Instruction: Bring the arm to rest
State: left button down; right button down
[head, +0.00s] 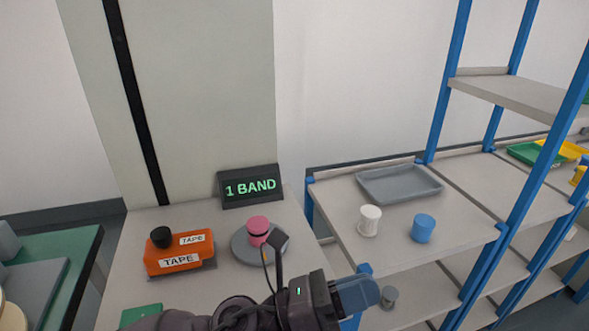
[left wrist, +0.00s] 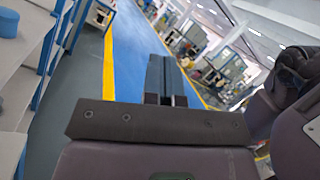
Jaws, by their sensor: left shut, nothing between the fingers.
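My left gripper (head: 357,293) shows at the bottom middle of the head view, in front of the shelf's near-left corner, with its fingers pointing right. Its fingers (left wrist: 166,80) are together and empty in the left wrist view, pointing out over a blue floor. My left arm comes in from the bottom left of the head view. My right gripper is not in view.
A pink cup (head: 258,231) with a dark band stands on a round grey plate (head: 244,251). Beside it are an orange tape box (head: 165,250) and a "1 BAND" sign (head: 250,187). The shelf holds a white cup (head: 369,221), a blue cup (head: 423,228) and a grey tray (head: 399,184).

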pick_arm(q)
jog(key=w+a+f+n+t+y, duration=0.1)
jog(key=w+a+n+t+y, duration=0.2)
jog(key=a+n+t+y, duration=0.55)
jog(key=w+a+f+n+t+y, duration=0.15)
jog(key=w+n+t, duration=0.35)
jog(key=n, duration=0.8)
jog(key=s+a+f+n+y, duration=0.2)
jog(key=a+f+n+y, duration=0.55)
jog(key=a+n, duration=0.3)
jog(key=s+a+f+n+g+y, duration=0.4)
jog(key=s+a+f+n+g, duration=0.25)
jog(key=a+f, duration=0.2)
jog(key=s+a+f+n+g, duration=0.3)
jog(key=s+a+n+g, duration=0.1)
jog(key=s, duration=0.5)
jog(key=s+a+f+n+g, duration=0.3)
jog(key=s+f+n+g, duration=0.1)
jog(key=s, duration=0.6)
jog(key=w+f+m+t+p, duration=0.1)
jog(key=w+f+t, duration=0.5)
jog(key=w+t, duration=0.2)
jog(key=shift+w+t, duration=0.3)
jog(key=shift+w, duration=0.6)
